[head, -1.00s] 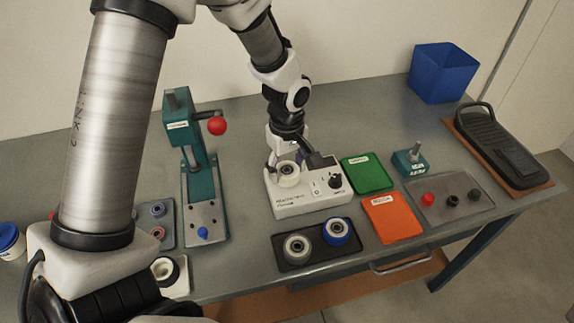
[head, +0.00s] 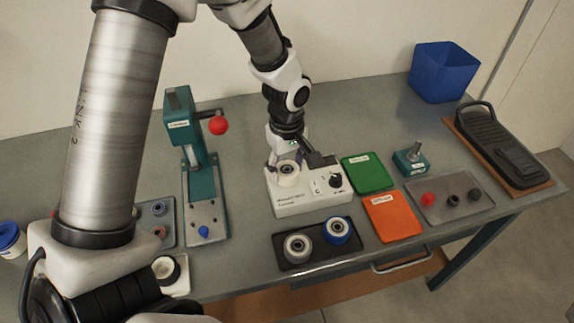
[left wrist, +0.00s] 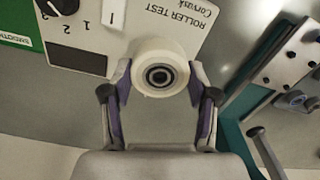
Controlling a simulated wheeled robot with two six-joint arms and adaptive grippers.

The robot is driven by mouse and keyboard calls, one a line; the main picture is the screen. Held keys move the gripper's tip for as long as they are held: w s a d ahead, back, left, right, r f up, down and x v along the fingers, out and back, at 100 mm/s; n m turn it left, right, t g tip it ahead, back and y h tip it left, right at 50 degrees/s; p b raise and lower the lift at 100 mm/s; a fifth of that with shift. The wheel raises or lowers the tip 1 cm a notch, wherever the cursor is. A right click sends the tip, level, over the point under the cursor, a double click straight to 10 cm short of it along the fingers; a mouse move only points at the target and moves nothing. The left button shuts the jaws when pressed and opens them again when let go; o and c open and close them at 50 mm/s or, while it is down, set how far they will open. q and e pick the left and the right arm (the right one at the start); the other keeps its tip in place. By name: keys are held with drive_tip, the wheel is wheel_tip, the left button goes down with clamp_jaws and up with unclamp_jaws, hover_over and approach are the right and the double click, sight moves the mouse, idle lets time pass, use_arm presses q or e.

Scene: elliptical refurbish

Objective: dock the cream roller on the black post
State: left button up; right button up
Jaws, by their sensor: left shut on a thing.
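The cream roller (head: 286,172), a pale ring with a dark, ringed centre, is at the left end of the white roller test unit (head: 310,198). It also shows in the left wrist view (left wrist: 160,50). My left gripper (head: 285,163) is shut on it, with one finger on each side (left wrist: 161,72). No black post shows clearly. I cannot tell whether a post fills the roller's dark centre, or whether the roller touches the unit. My right gripper is not in view.
A black tray (head: 320,257) with a grey roller (head: 298,246) and a blue roller (head: 337,231) lies in front of the unit. A teal press (head: 191,150) stands left. Green (head: 366,173) and orange (head: 391,217) mats lie right.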

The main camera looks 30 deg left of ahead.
use_arm(q)
drive_tip(key=shift+f+b, duration=0.35)
drive_tip(key=shift+f, duration=0.3)
idle(0.4)
drive_tip(key=o, duration=1)
wheel_tip(320, 180, up, 11)
drive_tip(key=p, duration=0.9)
